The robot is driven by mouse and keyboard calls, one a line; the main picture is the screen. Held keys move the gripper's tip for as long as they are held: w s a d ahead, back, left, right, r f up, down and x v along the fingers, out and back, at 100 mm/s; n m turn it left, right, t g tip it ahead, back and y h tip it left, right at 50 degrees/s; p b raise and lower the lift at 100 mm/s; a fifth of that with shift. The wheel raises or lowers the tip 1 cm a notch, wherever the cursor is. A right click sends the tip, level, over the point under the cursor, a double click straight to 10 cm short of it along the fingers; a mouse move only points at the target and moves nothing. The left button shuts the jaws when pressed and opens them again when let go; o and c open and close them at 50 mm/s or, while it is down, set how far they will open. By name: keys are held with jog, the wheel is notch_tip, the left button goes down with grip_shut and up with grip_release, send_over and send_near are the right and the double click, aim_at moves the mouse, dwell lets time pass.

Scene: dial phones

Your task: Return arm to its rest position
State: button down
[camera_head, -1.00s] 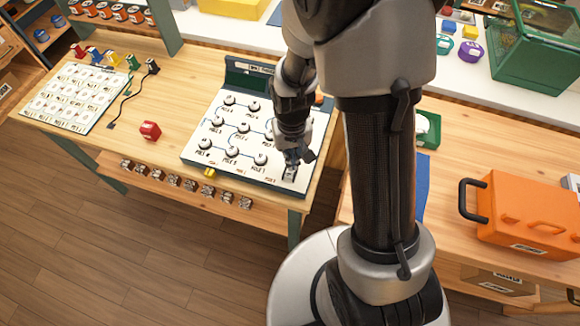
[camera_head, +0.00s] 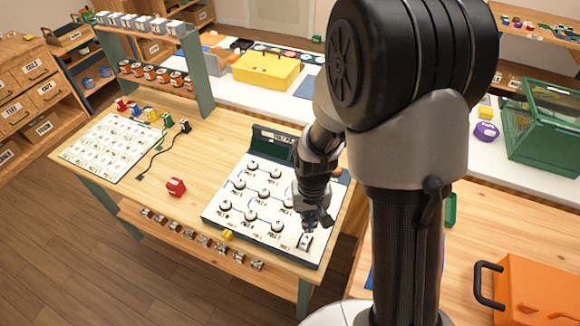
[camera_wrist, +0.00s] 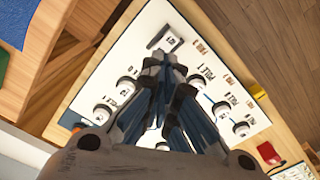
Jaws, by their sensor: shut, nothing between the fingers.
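My gripper (camera_head: 317,222) is above the lower right corner of a white panel (camera_head: 222,212) with several round knobs and printed labels. It is near a small rectangular switch (camera_head: 305,241) at that corner. The wrist view shows the fingers (camera_wrist: 168,65) shut and empty, pointing at the panel. The same switch (camera_wrist: 165,38) lies just beyond the fingertips there. Whether the fingers touch it I cannot tell. My arm rises on the right of the head view and hides part of the panel's right side.
A red block (camera_head: 176,187) and a labelled card sheet (camera_head: 110,147) lie on the wooden table to the left. A rack with jars (camera_head: 157,74) stands behind.

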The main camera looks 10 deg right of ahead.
jog(key=shift+r, duration=0.1)
jog(key=s+r+t, duration=0.1)
jog(key=s+r, duration=0.1)
jog(key=r, duration=0.6)
jog(key=s+r+t, duration=0.1)
jog(key=s+r, duration=0.2)
jog(key=r, duration=0.6)
jog(key=s+r+n+t, duration=0.1)
jog(key=s+r+t, duration=0.1)
jog(key=s+r, duration=0.6)
jog(key=shift+s+t, duration=0.3)
jog(key=shift+s, duration=0.75)
jog(key=shift+w, duration=0.1)
